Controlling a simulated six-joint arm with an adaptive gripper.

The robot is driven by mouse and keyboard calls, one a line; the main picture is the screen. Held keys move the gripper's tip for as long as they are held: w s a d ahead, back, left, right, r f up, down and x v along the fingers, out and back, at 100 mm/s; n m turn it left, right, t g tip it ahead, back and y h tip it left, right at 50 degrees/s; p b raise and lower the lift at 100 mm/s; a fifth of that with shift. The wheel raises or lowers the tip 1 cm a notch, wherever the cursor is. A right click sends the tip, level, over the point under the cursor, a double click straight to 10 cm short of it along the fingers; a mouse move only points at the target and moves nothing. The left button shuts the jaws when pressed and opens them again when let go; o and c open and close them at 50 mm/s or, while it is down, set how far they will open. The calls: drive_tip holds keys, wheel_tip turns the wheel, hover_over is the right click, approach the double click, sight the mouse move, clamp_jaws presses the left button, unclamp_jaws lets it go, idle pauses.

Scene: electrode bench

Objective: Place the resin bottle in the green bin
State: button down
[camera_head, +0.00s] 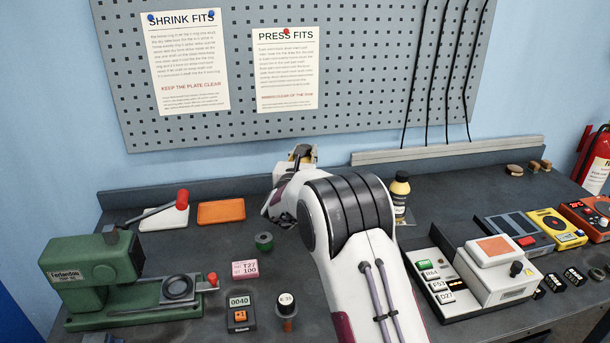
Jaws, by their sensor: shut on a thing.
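My gripper (300,157) is at the back of the bench, in front of the wall's lower edge, largely hidden by my own wrist. It is shut on a small tan thing (309,151), of which only a part shows; I cannot tell if this is the resin bottle. A dark bottle with a yellow cap and a pale label (401,187) stands upright on the bench just right of my arm, apart from the gripper. I cannot tell whether that one holds resin. No green bin can be made out in this view.
A green press (95,270) stands at the left. An orange tray (221,211) and a white tray (165,222) lie behind it.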

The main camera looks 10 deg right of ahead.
drive_tip(key=shift+f, duration=1)
drive_tip(key=shift+f, duration=2.45)
drive_tip(key=c, duration=1.7)
unclamp_jaws()
drive_tip(key=shift+f, duration=0.15)
